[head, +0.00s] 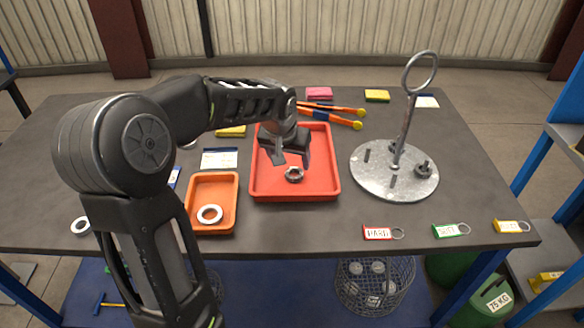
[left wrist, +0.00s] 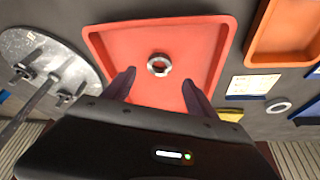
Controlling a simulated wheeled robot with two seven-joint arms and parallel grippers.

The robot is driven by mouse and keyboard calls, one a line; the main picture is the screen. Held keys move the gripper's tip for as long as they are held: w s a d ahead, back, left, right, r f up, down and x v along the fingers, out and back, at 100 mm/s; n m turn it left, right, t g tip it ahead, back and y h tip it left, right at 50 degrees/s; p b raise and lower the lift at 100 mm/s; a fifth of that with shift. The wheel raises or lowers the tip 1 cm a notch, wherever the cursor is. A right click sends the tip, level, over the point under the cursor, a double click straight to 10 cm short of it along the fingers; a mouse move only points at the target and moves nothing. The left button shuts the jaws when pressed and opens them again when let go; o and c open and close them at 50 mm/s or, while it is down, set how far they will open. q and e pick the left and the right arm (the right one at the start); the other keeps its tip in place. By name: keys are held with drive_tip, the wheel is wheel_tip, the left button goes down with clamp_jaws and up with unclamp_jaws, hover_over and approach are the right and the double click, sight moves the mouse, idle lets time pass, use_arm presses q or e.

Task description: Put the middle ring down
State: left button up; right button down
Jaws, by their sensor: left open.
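A grey metal ring (head: 294,174) lies flat in the red tray (head: 328,188). In the left wrist view the ring (left wrist: 158,65) sits on the tray floor (left wrist: 110,42), apart from the walls. My left gripper (head: 290,156) is over the tray, open and empty. In the left wrist view its two fingers (left wrist: 159,82) stand apart, with the ring showing just beyond and between the tips. I see no contact between fingers and ring. A white ring (head: 210,215) lies in the orange tray (head: 213,229), and another white ring (head: 81,226) lies on the table. My right gripper is not in view.
A round metal plate (head: 378,185) with upright pins and a tall ring-topped rod (head: 405,115) stands right of the red tray. Orange-handled tools (head: 330,115) lie behind the tray. Key tags (head: 378,232) line the front right edge. The table (head: 300,225) is clear before the red tray.

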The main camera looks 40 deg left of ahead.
use_arm(q)
drive_tip(key=v, duration=0.5)
drive_tip(key=shift+r, duration=0.1)
